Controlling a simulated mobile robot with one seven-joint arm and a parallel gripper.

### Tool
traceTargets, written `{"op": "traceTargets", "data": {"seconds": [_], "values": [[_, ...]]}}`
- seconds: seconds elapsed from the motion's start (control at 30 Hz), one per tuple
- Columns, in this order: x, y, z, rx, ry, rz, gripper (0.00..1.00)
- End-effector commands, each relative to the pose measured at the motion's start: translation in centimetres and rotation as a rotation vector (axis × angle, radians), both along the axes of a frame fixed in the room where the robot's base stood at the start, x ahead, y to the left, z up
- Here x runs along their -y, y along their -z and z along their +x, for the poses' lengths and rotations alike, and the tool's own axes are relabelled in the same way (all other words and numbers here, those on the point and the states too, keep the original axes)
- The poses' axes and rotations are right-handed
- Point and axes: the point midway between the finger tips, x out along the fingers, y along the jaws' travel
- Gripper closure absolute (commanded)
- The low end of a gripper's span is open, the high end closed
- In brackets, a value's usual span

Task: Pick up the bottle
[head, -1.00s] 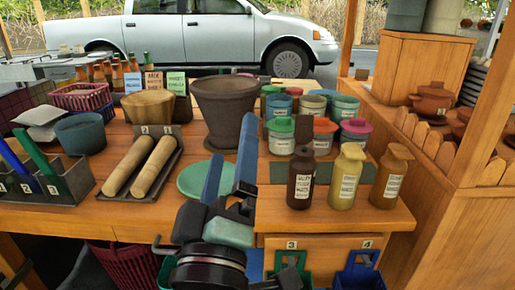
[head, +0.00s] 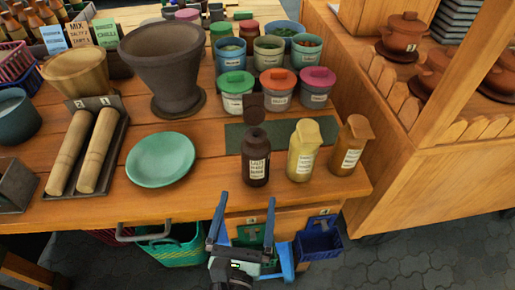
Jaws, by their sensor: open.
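Three labelled bottles stand upright in a row near the front right of the wooden table: a dark brown bottle (head: 256,172), a yellow bottle (head: 303,160) and an amber-brown bottle (head: 351,150). The pictures do not tell which one is meant. My gripper (head: 244,205) is open, its two fingers apart and pointing up in the picture. It is in front of the table's front edge, just below the dark brown bottle in the picture. Nothing shows between the fingers.
A green plate (head: 160,160), wooden rollers on a tray (head: 97,185) and a dark mortar (head: 175,70) are left of the bottles. Coloured lidded jars (head: 277,95) stand behind. A blue bin (head: 318,238) hangs below the table edge. A wooden cabinet (head: 430,160) stands at right.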

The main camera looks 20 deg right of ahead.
Motion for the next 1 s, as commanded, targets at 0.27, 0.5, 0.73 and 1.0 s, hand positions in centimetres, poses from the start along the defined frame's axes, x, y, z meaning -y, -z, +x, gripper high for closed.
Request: {"op": "traceTargets", "data": {"seconds": [0.27, 0.5, 0.73, 1.0], "values": [[2.6, -0.2, 4.2, 0.004, 0.003, 0.003, 0.0], [3.4, -0.2, 5.5, 0.005, 0.001, 0.004, 0.0], [5.2, -0.6, 8.2, 0.006, 0.003, 0.004, 0.0], [6.0, -0.5, 9.6, 0.004, 0.0, 0.005, 0.0]]}}
